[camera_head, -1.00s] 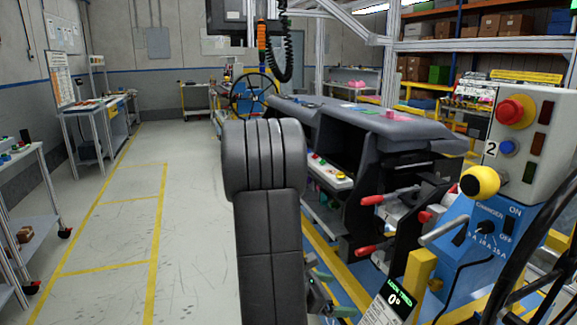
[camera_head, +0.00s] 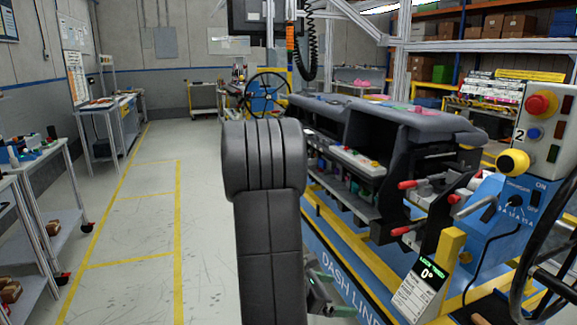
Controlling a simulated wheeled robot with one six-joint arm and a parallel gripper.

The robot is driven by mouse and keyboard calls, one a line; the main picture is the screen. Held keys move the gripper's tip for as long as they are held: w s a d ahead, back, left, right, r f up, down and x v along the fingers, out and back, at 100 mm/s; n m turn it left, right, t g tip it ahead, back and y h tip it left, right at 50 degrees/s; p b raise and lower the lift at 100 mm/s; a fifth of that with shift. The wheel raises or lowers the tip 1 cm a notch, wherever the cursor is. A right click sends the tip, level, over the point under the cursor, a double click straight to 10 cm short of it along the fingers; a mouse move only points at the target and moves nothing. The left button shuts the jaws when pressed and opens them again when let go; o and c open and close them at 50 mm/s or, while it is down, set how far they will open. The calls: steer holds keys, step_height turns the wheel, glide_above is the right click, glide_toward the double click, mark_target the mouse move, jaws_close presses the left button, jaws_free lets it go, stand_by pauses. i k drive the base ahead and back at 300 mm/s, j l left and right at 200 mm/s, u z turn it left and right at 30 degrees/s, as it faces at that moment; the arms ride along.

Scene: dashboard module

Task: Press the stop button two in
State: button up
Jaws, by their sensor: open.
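The stop button two is a red mushroom button (camera_head: 541,103) on a yellow collar. It sits at the top of a pale grey control box (camera_head: 521,160) marked "2", at the right edge of the head view. A blue button (camera_head: 534,134) is below it. My gripper (camera_head: 330,291) shows only in part, low in the middle beside my dark arm link. It is open, well left of and below the box, and touches nothing that I can see. The arm link hides part of it.
The dashboard module (camera_head: 410,125) stands on the blue and yellow line stand (camera_head: 345,270) at right. A yellow ball knob (camera_head: 513,162), red-tipped levers and a black wheel rim (camera_head: 550,270) are near the box. Floor at left is free, with shelved carts (camera_head: 45,200) along the edge.

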mark_target(535, 103)
steer(key=j+z, duration=0.15)
steer(key=z, duration=1.85)
steer(key=k+l, duration=0.05)
steer(key=l, duration=0.05)
